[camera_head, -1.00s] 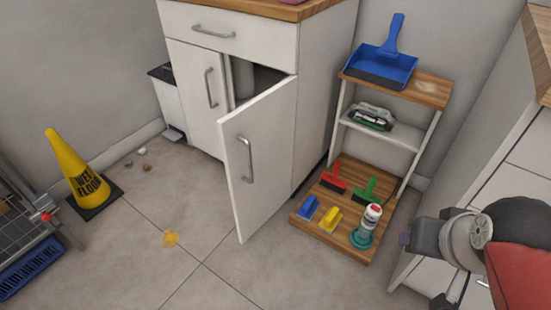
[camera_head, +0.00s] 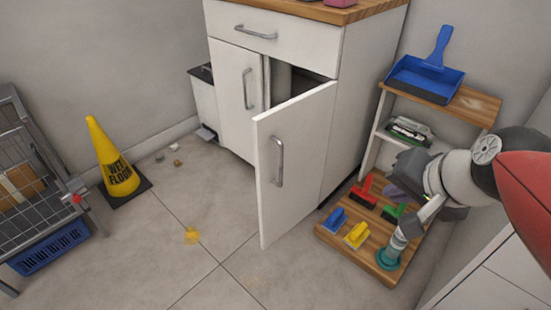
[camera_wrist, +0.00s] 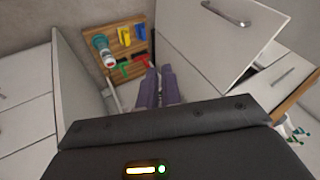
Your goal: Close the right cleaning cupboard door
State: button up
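The right cupboard door (camera_head: 296,165) is white with a metal bar handle (camera_head: 277,161). It stands wide open, swung out from the cabinet's right edge, with a dark gap behind it. In the wrist view the door (camera_wrist: 205,45) is at upper right, its handle near the top edge. The left door (camera_head: 238,95) is closed. My gripper (camera_head: 393,187) is over the small wooden shelf unit, right of the door and apart from it. In the wrist view its two purplish fingers (camera_wrist: 160,78) lie close together with nothing visible between them.
The shelf unit (camera_head: 480,103) holds a blue dustpan (camera_head: 425,78), brushes and a bottle, partly hidden by my arm. A yellow wet-floor cone (camera_head: 112,160) and a wire trolley (camera_head: 35,195) stand at left.

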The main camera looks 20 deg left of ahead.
jog(key=w+a+m+y+b, duration=0.1)
jog(key=w+a, duration=0.1)
jog(key=a, duration=0.4)
jog(key=w+a+m+g+y+b, duration=0.1)
jog(key=w+a, duration=0.1)
jog(key=a, duration=0.4)
jog(key=w+a+f+y+b, duration=0.1)
jog(key=w+a+y, duration=0.1)
jog(key=a, duration=0.4)
jog(key=shift+a+f+m+g, duration=0.1)
jog(key=shift+a+m+g, duration=0.2)
jog(key=shift+m+g, duration=0.1)
grip_shut()
jog(key=b, duration=0.1)
send_near(261, 148)
jog(key=x, duration=0.5)
jog(key=shift+s+d+f, duration=0.15)
jog(key=shift+d+f, duration=0.15)
jog(key=shift+f, duration=0.1)
jog(key=shift+w+a, duration=0.3)
jog(key=shift+a, duration=0.3)
